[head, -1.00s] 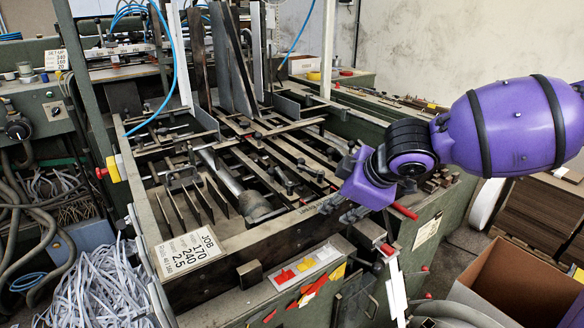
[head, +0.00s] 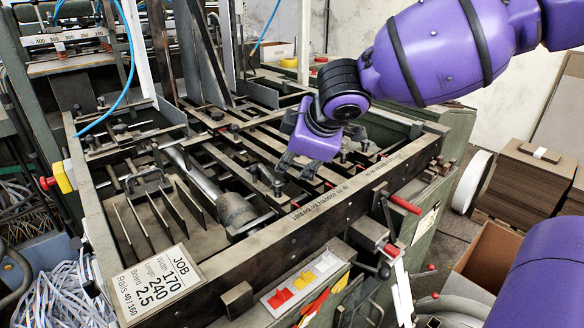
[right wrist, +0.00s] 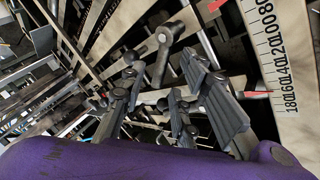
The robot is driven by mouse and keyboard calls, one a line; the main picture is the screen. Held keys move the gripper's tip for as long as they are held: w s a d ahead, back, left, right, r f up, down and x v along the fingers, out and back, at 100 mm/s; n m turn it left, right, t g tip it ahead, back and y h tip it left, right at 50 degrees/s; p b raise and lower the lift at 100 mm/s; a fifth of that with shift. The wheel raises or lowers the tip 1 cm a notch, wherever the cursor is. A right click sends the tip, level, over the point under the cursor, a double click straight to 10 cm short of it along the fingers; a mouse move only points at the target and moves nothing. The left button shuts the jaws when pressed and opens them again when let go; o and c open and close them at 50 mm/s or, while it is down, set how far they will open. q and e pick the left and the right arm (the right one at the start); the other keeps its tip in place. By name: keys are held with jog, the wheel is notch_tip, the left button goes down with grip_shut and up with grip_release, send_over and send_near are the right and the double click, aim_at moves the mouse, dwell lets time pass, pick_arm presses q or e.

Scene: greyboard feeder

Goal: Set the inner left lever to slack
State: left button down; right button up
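My right gripper (head: 299,166) hangs over the front part of the feeder's rails, fingers pointing down, apart and with nothing between them. In the right wrist view its dark fingers (right wrist: 172,100) show separated. A small dark lever (head: 277,185) with a round top stands on a rail just left of and below the fingertips in the head view. In the right wrist view a dark lever with a cylindrical handle (right wrist: 166,52) lies just beyond the fingers; contact does not show. Which lever is the inner left one, and its setting, I cannot tell. My left gripper is out of view.
The front beam (head: 330,197) with a printed scale runs below the gripper. A job card (head: 154,283) sits at the front left corner. Upright metal plates (head: 160,210) stand at left. A red-handled lever (head: 404,204) sticks out at the front right. A cardboard box (head: 490,262) stands right.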

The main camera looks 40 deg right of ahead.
jog(key=shift+w+f, duration=0.35)
jog(key=shift+f, duration=0.15)
jog(key=shift+w+f, duration=0.1)
jog(key=shift+w, duration=0.1)
jog(key=c, duration=0.7)
jog(key=shift+d, duration=0.1)
grip_shut()
jog(key=n+y+p, duration=0.1)
jog(key=p, duration=0.1)
jog(key=s+n+y+p, duration=0.1)
jog(key=n+p, duration=0.1)
jog(key=shift+s+r, duration=0.1)
jog(key=shift+r, duration=0.2)
jog(key=shift+s+a+f+n+y+p, duration=0.1)
jog(key=shift+s+n+y+p, duration=0.05)
jog(key=shift+n+y+p, duration=0.3)
jog(key=shift+s+a+f+n+y+p, duration=0.15)
jog(key=shift+n+y, duration=0.1)
jog(key=shift+n, duration=0.3)
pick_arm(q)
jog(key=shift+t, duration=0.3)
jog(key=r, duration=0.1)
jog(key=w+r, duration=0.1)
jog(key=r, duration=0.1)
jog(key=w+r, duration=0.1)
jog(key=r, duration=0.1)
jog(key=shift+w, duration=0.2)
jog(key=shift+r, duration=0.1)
